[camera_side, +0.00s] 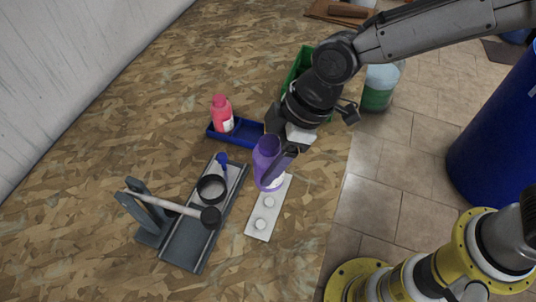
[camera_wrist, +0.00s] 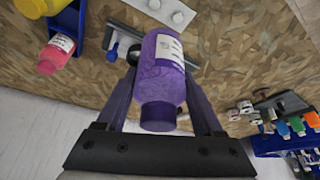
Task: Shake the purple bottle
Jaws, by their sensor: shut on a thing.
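The purple bottle (camera_side: 267,154) has a white label and stands roughly upright at the upper end of a pale strip in the side view. My gripper (camera_side: 279,160) is shut on it, with a finger across its right side. I cannot tell whether the bottle's base touches the strip. In the wrist view the purple bottle (camera_wrist: 162,80) lies between both fingers of my gripper (camera_wrist: 163,85), its dark cap towards the palm and its label facing away from the cap.
The pale strip (camera_side: 254,228) has round white spots. A pink bottle (camera_side: 221,115) stands in a blue tray (camera_side: 246,138) at the left. A grey stand (camera_side: 188,246) with a hammer-like tool (camera_side: 172,206) and black ring (camera_side: 211,188) is lower left. A green crate (camera_side: 293,76) is behind my gripper.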

